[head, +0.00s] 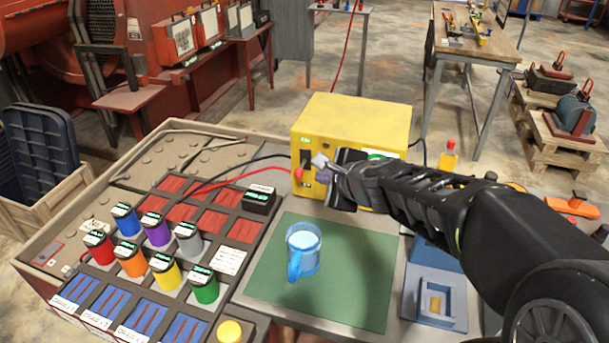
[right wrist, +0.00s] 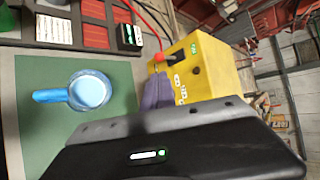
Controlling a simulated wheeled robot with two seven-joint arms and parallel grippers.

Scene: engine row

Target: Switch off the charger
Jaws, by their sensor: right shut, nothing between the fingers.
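The charger (head: 355,115) is a yellow box at the back of the bench, with a dark rocker switch (head: 306,158) and small green labels on its front. The charger also fills the upper middle of the right wrist view (right wrist: 215,62). My right gripper (head: 321,162) is shut and empty, its tips just in front of the charger's panel, close to the right of the switch. I cannot tell whether it touches. The fingertips (right wrist: 157,90) look purple-grey in the right wrist view. My right arm hides much of the panel's right side. My left gripper is out of view.
Red and black cables run from the charger's left side across the bench. A blue mug (head: 302,250) stands on a green mat (head: 345,285). Several coloured cylinders stand in a dark rack at left. A blue tray (head: 437,295) and a yellow bottle (head: 449,156) are at right.

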